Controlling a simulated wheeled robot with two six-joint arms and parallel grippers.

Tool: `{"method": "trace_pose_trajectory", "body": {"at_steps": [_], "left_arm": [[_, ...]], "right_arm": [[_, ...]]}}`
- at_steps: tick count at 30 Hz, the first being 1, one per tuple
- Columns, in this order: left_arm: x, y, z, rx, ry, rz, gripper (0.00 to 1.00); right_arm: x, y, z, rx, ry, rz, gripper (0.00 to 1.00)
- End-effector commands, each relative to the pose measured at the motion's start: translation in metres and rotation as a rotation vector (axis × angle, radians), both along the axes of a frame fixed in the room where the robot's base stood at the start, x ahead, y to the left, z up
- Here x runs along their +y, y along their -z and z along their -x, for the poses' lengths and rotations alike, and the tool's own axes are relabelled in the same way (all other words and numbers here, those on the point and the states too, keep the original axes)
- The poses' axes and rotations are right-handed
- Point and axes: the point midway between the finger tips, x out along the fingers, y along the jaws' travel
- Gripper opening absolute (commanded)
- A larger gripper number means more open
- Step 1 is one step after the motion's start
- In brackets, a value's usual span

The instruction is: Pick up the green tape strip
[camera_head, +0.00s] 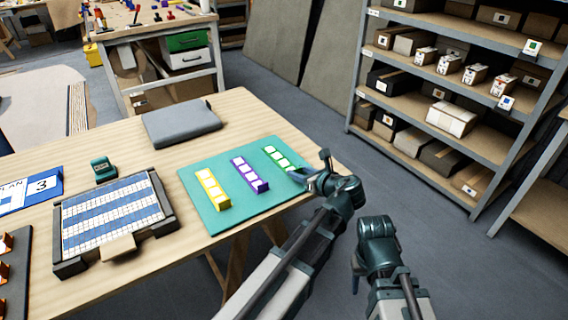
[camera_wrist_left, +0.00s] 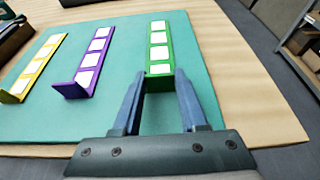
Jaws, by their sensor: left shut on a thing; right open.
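The green tape strip (camera_head: 279,157) with white squares lies at the right side of the teal mat (camera_head: 212,215). It also shows in the left wrist view (camera_wrist_left: 159,50), pointing away from me. My left gripper (camera_head: 303,177) is at the strip's near end. In the left wrist view, the fingers (camera_wrist_left: 160,76) are on either side of that end, shut on it. The strip appears to rest on the mat still. My right gripper (camera_head: 357,272) is open, off the table's front edge; its fingers are partly hidden.
A purple strip (camera_head: 250,175) and a yellow strip (camera_head: 213,189) lie left of the green one on the mat. A framed tile panel (camera_head: 113,215), a small teal device (camera_head: 103,168) and a grey folded item (camera_head: 181,123) are on the table. Shelves (camera_head: 455,90) stand right.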

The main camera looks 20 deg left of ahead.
Motion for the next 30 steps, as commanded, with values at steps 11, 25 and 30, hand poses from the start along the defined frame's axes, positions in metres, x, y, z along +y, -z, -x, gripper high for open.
{"method": "trace_pose_trajectory", "body": {"at_steps": [11, 25, 30], "left_arm": [[0.000, -0.003, 0.000, 0.000, 0.000, 0.000, 0.00], [0.003, -0.026, -0.001, 0.000, -0.002, 0.000, 0.00], [0.004, -0.037, -0.001, 0.000, -0.003, 0.000, 0.00]], "right_arm": [[0.000, -0.003, 0.000, 0.000, 0.000, 0.000, 0.50], [0.000, -0.026, 0.000, 0.000, 0.000, 0.000, 0.50], [0.000, -0.037, 0.000, 0.000, 0.000, 0.000, 0.50]]}}
